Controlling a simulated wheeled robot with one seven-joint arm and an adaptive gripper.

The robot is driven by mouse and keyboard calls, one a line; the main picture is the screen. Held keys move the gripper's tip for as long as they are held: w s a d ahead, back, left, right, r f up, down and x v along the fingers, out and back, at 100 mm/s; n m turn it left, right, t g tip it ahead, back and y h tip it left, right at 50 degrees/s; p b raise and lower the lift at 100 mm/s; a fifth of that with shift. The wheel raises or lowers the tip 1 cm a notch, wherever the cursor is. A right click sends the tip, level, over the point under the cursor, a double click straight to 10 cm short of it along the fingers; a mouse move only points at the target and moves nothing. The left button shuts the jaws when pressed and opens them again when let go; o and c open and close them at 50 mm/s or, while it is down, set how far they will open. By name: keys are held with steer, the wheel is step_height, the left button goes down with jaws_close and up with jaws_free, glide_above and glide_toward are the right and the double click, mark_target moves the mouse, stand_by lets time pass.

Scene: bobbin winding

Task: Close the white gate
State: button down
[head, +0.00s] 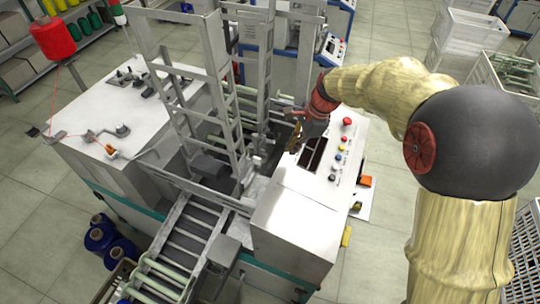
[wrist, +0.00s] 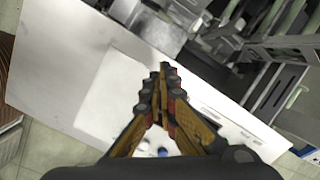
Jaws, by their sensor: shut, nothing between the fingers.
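The tall pale grey-white gate frame (head: 222,90), with ladder-like rungs, stands upright in the middle of the winding machine in the head view. I cannot tell for certain which of its upright panels is the gate, or how far it stands open. My gripper (head: 294,146) is to the right of the frame, above the white control cabinet, and apart from the frame as far as I can see. In the wrist view my gripper (wrist: 163,72) has its fingertips together with nothing between them. Grey metal parts of the machine (wrist: 275,85) show at the upper right there.
The control cabinet (head: 285,225) carries a red button (head: 347,121) and several other buttons. A roller conveyor (head: 185,250) runs toward the front. A white machine top (head: 120,110) and a red yarn cone (head: 52,38) are at left. Blue spools (head: 105,238) stand on the floor.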

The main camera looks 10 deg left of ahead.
steer(key=shift+w+a+r+m+t+y, duration=0.15)
steer(key=shift+w+a+r+m, duration=0.3)
steer(key=shift+m, duration=0.75)
steer(key=shift+w+a+r+m+t+y, duration=0.15)
steer(key=shift+w+r+m, duration=0.45)
steer(key=shift+m, duration=0.6)
steer(key=shift+w+a+r+m+t+y, duration=0.1)
steer(key=shift+w+a+r+m, duration=0.45)
steer(key=shift+m, duration=0.65)
steer(key=shift+w+d+f, duration=0.1)
steer(key=shift+d+f, duration=0.05)
steer(key=shift+d, duration=0.05)
steer(key=b+x, duration=0.2)
steer(key=x, duration=1.8)
steer(key=shift+b, duration=0.35)
